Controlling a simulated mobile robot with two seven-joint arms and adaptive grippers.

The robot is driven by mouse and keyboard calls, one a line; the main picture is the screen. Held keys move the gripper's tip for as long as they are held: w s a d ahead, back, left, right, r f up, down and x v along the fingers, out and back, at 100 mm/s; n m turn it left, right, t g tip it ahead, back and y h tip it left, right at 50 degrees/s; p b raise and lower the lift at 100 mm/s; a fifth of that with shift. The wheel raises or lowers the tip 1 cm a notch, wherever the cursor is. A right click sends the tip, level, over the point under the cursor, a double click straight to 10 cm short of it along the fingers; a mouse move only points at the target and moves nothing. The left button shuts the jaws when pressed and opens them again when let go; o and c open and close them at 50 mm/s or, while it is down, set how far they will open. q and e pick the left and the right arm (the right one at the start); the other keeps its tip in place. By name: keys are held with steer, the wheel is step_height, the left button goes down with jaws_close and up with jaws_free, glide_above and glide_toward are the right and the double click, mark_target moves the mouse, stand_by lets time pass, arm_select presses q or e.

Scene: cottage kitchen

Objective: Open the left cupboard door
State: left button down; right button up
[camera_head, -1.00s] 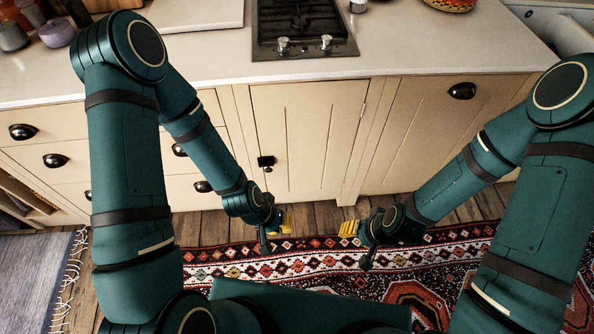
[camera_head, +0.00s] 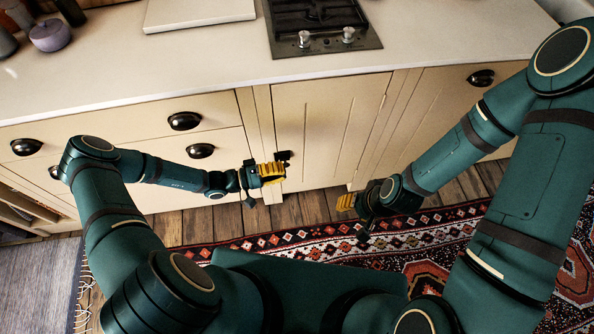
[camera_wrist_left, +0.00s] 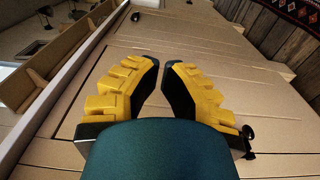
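The left cupboard door (camera_head: 325,130) is a cream panelled door below the hob, and it looks shut. Its black knob (camera_head: 284,155) is near the door's left edge, right by my left gripper (camera_head: 272,172). In the left wrist view, a small black knob (camera_wrist_left: 248,132) shows to the right of the fingers (camera_wrist_left: 160,70), not between them. The yellow-padded fingers stand apart with a narrow empty gap, and the door face shows past them. My right gripper (camera_head: 346,201) hangs low over the floor near the rug; its finger gap cannot be made out.
Drawers with black cup handles (camera_head: 184,121) are left of the door. Another cream front (camera_head: 440,110) with a cup handle is to its right. The countertop (camera_head: 150,65) juts above. A patterned rug (camera_head: 410,235) lies on the wooden floor before the cupboards.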

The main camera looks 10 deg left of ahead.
arm_select(q)
steer(key=w+d+b, duration=0.1)
steer(key=d, duration=1.1)
steer(key=shift+w, duration=0.2)
stand_by(1.2)
